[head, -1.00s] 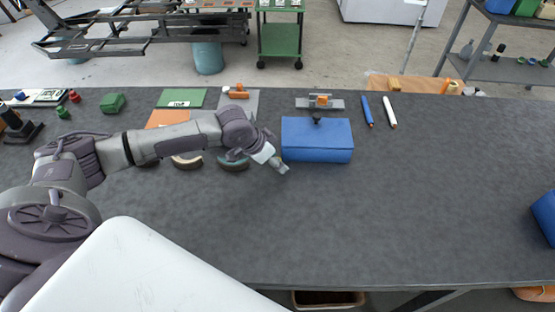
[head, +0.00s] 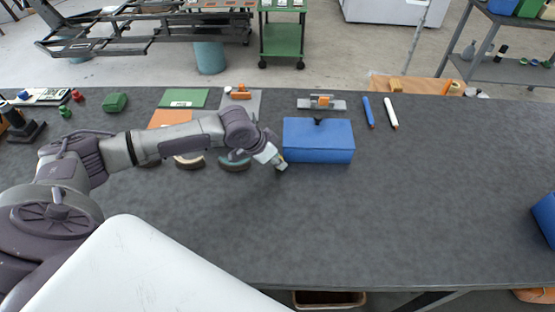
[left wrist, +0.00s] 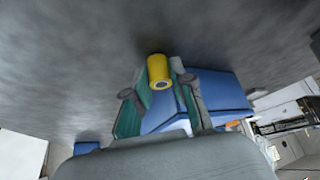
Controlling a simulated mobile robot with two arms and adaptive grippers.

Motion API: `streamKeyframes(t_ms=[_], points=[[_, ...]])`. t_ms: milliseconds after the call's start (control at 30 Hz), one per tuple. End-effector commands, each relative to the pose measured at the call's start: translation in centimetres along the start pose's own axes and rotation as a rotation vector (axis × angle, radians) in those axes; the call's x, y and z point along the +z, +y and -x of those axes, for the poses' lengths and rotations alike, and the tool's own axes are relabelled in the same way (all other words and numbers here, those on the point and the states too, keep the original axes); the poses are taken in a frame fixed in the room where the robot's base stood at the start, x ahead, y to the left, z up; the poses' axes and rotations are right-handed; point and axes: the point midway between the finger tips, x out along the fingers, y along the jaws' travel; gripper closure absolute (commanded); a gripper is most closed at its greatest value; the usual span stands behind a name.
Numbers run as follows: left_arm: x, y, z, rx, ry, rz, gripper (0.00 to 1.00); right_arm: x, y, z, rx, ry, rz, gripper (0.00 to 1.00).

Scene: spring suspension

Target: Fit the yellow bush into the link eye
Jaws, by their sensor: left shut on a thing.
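The yellow bush (left wrist: 158,67) is a short cylinder with a dark bore, gripped between the fingertips of my left gripper (left wrist: 161,76) in the left wrist view. In the head view my left gripper (head: 281,165) is shut and hangs over the table, just left of the blue block (head: 318,142). The bush is too small there to make out clearly. A small dark piece (head: 318,121) stands at the block's back edge; I cannot tell whether it is the link eye. My right gripper does not show.
A grey plate with an orange part (head: 322,102) lies behind the block. A blue pen-like tool (head: 368,112) and a white one (head: 391,112) lie to its right. Round discs (head: 234,163) lie under my left arm. The table's front and right middle are clear.

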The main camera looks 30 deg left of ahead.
Motion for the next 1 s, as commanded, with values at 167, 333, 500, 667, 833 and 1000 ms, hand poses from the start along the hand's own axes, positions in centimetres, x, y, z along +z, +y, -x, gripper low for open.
streamKeyframes(t_ms=[167,333,500,667,833,1000], points=[[-1.1,0.0,1.8,0.0,0.001,0.0,1.0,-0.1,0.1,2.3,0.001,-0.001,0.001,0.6],[-2.3,0.0,3.9,0.001,0.001,0.001,1.0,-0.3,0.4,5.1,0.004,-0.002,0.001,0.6],[-2.8,2.7,5.4,0.006,0.0,-0.001,1.0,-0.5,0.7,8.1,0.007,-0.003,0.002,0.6],[-3.1,6.0,6.5,0.006,0.003,-0.004,1.0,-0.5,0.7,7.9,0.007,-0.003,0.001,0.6],[-3.7,8.9,8.2,0.004,0.004,-0.002,1.0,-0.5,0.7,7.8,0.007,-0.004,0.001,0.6],[-4.1,10.8,9.3,0.002,0.003,-0.001,1.0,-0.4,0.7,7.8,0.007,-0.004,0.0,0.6]])
